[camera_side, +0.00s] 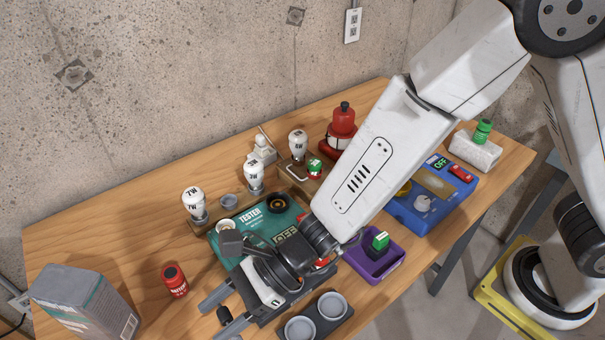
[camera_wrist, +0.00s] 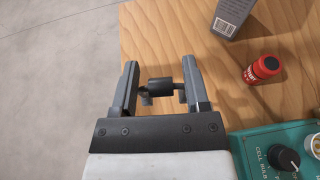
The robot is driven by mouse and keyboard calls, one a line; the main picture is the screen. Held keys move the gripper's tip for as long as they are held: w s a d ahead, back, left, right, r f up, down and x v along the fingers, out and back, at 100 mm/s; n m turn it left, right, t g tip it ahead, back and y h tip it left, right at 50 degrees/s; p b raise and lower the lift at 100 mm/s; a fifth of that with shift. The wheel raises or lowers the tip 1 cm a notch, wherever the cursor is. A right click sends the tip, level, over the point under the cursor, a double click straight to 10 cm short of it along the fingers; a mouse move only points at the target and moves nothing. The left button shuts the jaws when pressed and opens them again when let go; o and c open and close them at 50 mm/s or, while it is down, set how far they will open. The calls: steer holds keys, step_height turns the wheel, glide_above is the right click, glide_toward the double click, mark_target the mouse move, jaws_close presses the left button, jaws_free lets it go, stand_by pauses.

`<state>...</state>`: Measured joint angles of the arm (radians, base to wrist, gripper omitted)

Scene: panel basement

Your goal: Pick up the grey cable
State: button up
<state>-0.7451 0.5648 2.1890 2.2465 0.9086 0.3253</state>
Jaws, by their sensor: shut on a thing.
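My gripper (camera_wrist: 160,88) is shut on a short dark grey cylindrical piece, which I take as the grey cable (camera_wrist: 159,86). It sits crosswise between the two fingers in the wrist view, with thinner parts at its sides. In the side view my gripper (camera_side: 223,309) is over the front edge of the table, and the dark grey cable (camera_side: 224,316) shows small between the fingers. No long run of cable can be made out. My wrist hides part of the bench behind it.
A red battery (camera_side: 174,281) and a grey box (camera_side: 84,299) stand left of my gripper. The teal tester (camera_side: 251,220) lies behind it. A dark holder with two round cups (camera_side: 316,318), a purple tray (camera_side: 385,262) and a blue panel (camera_side: 437,205) are to the right.

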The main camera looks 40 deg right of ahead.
steer(key=s+d+r, duration=0.4)
steer(key=s+d, duration=0.2)
steer(key=shift+s+d+r, duration=0.15)
steer(key=shift+s+d, duration=0.05)
steer(key=shift+d, duration=0.15)
stand_by(1.1)
